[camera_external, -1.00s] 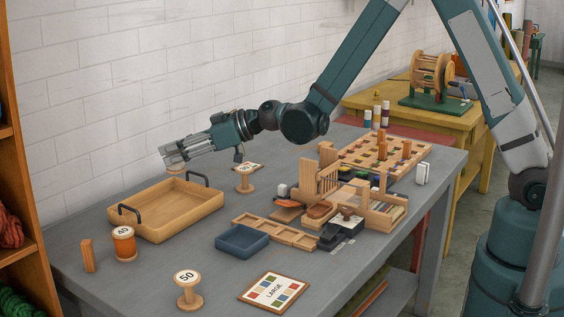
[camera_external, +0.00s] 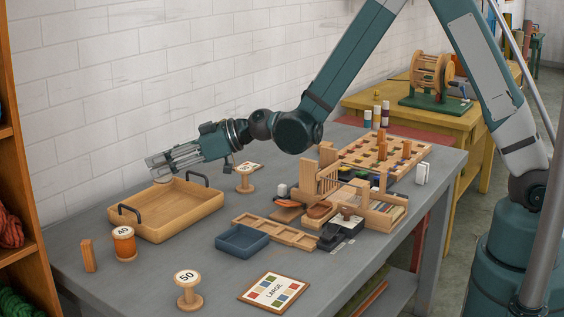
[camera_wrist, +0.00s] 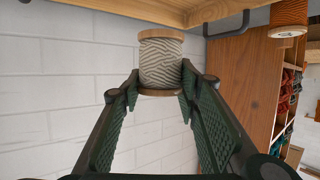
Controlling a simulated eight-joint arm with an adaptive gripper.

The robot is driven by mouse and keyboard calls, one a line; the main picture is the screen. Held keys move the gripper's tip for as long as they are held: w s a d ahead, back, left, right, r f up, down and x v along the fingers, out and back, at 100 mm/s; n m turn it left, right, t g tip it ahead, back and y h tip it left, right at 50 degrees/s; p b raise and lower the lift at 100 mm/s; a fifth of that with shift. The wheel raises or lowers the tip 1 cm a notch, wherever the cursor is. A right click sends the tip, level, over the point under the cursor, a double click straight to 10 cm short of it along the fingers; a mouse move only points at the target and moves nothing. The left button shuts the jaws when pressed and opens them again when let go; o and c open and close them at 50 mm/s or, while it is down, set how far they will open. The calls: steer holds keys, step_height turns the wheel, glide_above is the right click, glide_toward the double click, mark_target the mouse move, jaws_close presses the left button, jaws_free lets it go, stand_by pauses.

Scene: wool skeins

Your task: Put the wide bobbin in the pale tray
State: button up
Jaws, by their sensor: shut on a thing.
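My gripper (camera_external: 157,166) is shut on a wide bobbin (camera_wrist: 160,62) with pale grey-white yarn and wooden end discs, seen between the fingertips in the wrist view. In the external view only a small part of the bobbin (camera_external: 162,179) shows under the fingers, at the far left rim of the pale tray. The pale tray (camera_external: 185,222) is light wood with two black handles. Its inside looks empty. Its edge also shows along the top of the wrist view (camera_wrist: 120,8). I cannot tell whether the bobbin is over the tray or behind it.
A blue tray (camera_external: 243,241), a bobbin marked 50 (camera_external: 188,291) and a LARGE card (camera_external: 273,291) lie in front. Another bobbin (camera_external: 245,182) stands right of the tray. A white brick wall (camera_external: 90,110) is behind.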

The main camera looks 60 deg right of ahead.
mark_target(163, 179)
steer(key=shift+f+b, duration=0.6)
steer(key=shift+f, duration=2.1)
steer(key=shift+f+b, duration=0.5)
steer(key=shift+f, duration=1.35)
steer(key=shift+f, duration=0.1)
steer(key=o, duration=0.8)
steer(key=shift+o, duration=0.3)
steer(key=shift+s+d+r, duration=0.15)
steer(key=shift+r, duration=0.05)
steer(key=p+v, duration=0.2)
steer(key=v, duration=0.9)
steer(key=shift+s+d, duration=0.15)
steer(key=shift+s, duration=0.1)
